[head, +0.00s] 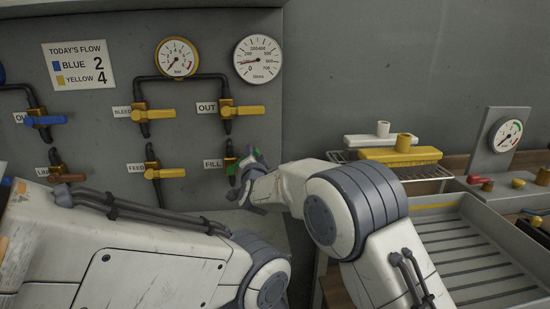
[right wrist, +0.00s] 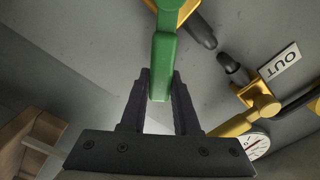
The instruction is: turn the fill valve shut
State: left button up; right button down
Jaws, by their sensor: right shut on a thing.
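The fill valve's green handle (head: 259,157) is on the grey wall panel beside the FILL label (head: 213,163). My right gripper (head: 247,172) is at the valve and covers part of it in the head view. In the right wrist view, the green handle (right wrist: 163,55) runs down between the two dark fingers, and my right gripper (right wrist: 161,88) is shut on its end. A yellow valve body (right wrist: 180,12) shows at the handle's far end. How far the valve is turned is hard to tell. My left gripper is outside the view.
The yellow OUT valve (head: 243,109) is just above, and the yellow FEED valve (head: 166,173) is to the left. Two round gauges (head: 258,59) are higher up. A slatted tray (head: 460,255) and a rack (head: 425,172) stand at the right.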

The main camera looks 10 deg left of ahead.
jog(key=shift+w+d+f+m+b, duration=0.1)
jog(key=shift+d+f+m+b, duration=0.15)
jog(key=shift+f+m+b, duration=1.35)
jog(key=shift+w+d+f+m+b, duration=0.25)
jog(key=shift+m+b, duration=0.6)
jog(key=shift+b, duration=1.8)
jog(key=shift+s+d+f+m+b, duration=0.1)
jog(key=shift+d+f+m+b, duration=0.2)
jog(key=shift+f+m+b, duration=1.25)
jog(key=shift+r+n+b, duration=0.3)
jog(key=shift+r+b, duration=0.25)
jog(key=shift+r, duration=0.25)
jog(key=c, duration=0.6)
grip_release()
jog(key=shift+c, duration=0.2)
jog(key=shift+s, duration=0.1)
jog(key=v, duration=1)
jog(key=shift+s, duration=0.1)
